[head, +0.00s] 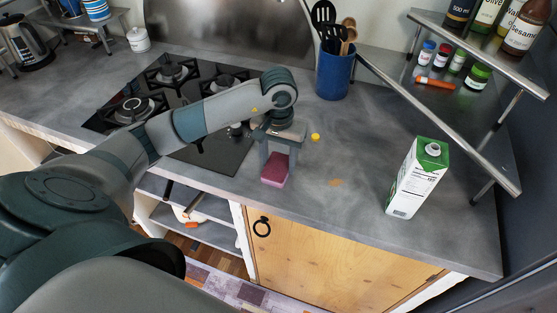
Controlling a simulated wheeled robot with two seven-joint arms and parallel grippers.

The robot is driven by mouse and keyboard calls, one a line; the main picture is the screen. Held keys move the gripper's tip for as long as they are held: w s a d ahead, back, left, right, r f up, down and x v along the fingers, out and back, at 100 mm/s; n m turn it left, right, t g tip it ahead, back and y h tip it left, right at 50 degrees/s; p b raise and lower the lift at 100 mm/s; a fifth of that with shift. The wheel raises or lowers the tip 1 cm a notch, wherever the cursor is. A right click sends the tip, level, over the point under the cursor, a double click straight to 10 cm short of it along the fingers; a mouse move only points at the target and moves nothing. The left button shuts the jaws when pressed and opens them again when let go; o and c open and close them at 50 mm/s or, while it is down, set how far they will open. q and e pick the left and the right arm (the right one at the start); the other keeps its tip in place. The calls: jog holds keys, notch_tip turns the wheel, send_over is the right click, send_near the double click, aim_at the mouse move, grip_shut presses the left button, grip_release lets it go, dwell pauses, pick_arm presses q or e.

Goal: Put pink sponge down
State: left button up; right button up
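The pink sponge (275,170) is at the front part of the grey counter, just right of the black hob. My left gripper (278,167) points down over it from the left, with one finger at each side of the sponge, and appears closed on it. The sponge looks to be at or just above the counter top; I cannot tell whether it touches. My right gripper is not in view.
A milk carton (418,178) stands on the counter at the right. A blue utensil holder (334,73) stands behind, and a small yellow thing (315,137) shows beside my gripper. A metal shelf (440,115) crosses the right side. Counter between sponge and carton is mostly clear.

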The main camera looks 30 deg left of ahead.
aim_at(279, 164)
pick_arm(q)
jog(key=o, duration=0.3)
jog(key=shift+r+p, duration=0.25)
jog(key=shift+p, duration=0.05)
jog(key=shift+w+r+b, duration=0.1)
jog(key=shift+r+b, duration=0.15)
jog(key=shift+b, duration=0.05)
notch_tip(279, 164, up, 11)
jog(key=b, duration=0.3)
jog(key=shift+r, duration=0.15)
dwell(0.8)
